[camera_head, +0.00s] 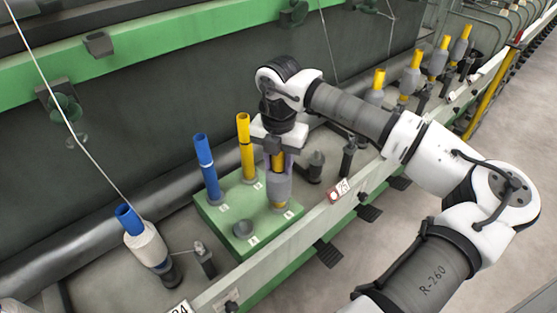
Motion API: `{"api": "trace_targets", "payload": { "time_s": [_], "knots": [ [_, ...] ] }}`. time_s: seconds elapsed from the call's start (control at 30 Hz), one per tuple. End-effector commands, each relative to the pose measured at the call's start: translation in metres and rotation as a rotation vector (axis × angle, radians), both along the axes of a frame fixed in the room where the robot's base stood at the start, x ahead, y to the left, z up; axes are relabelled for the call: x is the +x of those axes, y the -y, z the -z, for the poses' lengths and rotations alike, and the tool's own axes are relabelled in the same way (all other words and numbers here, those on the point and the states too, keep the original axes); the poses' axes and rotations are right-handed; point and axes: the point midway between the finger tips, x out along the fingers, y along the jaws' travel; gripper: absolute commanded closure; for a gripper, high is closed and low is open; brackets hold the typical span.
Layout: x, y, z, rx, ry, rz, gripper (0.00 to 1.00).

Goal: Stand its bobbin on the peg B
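My gripper (278,166) points down over the front right corner of the green block (258,256). Its fingers are on either side of the top of a yellow bobbin (279,187) wound with grey yarn. I cannot tell whether they press on it. This bobbin is upright, its lower end at the block's front right place. A bare yellow tube (246,146) stands at the back right and a blue tube (207,168) at the back left. A small grey peg or cup (242,229) at the front left is empty. The letter labels are too small to read.
A blue-topped bobbin with white yarn (146,241) leans on a spindle at the left, a thread running up from it. A long rail (310,212) runs along the block's front. Several yellow bobbins with grey yarn (411,77) stand at the upper right.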

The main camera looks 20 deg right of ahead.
Motion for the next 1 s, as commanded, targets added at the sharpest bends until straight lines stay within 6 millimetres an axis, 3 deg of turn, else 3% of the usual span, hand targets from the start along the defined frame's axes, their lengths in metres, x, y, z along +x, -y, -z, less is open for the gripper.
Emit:
{"api": "trace_targets", "payload": {
  "time_s": [0.17, 0.43, 0.57, 1.0],
  "knots": [
    [0.000, 0.000, 0.000, 0.000, 0.000, 0.000, 0.46],
    [0.000, 0.000, 0.000, -0.001, -0.001, 0.000, 0.46],
    [0.000, 0.001, -0.010, -0.002, -0.001, 0.001, 0.46],
    [0.000, 0.000, -0.104, -0.003, 0.002, 0.001, 0.46]
  ]
}}
